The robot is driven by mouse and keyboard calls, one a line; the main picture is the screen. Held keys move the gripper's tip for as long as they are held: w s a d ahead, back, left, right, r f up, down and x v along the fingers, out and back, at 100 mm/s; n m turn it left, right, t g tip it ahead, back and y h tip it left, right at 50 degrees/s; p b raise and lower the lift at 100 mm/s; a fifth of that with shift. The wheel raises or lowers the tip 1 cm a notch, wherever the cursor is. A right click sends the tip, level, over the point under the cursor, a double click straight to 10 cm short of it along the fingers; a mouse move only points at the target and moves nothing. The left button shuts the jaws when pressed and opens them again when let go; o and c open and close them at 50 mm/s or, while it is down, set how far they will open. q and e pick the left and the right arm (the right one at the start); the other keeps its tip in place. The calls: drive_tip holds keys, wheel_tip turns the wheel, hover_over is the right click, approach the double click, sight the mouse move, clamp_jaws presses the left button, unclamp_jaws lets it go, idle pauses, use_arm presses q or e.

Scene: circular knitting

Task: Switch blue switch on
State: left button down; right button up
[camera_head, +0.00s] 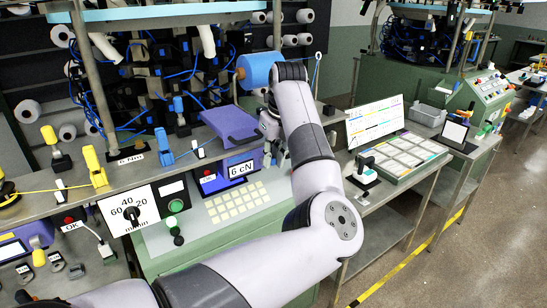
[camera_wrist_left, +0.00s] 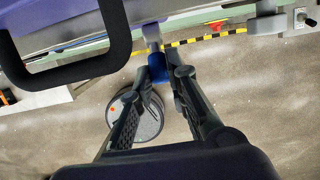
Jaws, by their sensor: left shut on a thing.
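My left gripper (camera_head: 270,145) is beside the purple display box reading 6 cN (camera_head: 241,168), pointing down and partly hidden by my own forearm. In the left wrist view my left gripper (camera_wrist_left: 161,78) has its fingertips close together around a small blue piece, the blue switch (camera_wrist_left: 158,68). The switch is mostly covered by the fingers, and whether it is on or off cannot be told. In the head view the switch is hidden at the gripper. My right gripper is not in view.
A blue spool with an orange end (camera_head: 257,71) is close above my wrist. A purple tilted panel (camera_head: 230,124) is left of the gripper. Blue levers (camera_head: 161,140) and a yellow lever (camera_head: 94,164) stand on the shelf. A tilted screen (camera_head: 375,118) stands to the right.

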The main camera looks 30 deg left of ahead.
use_arm(q)
drive_tip(key=shift+r, duration=0.1)
drive_tip(key=c, duration=1.5)
unclamp_jaws()
drive_tip(key=shift+c, duration=0.2)
drive_tip(key=v, duration=1.2)
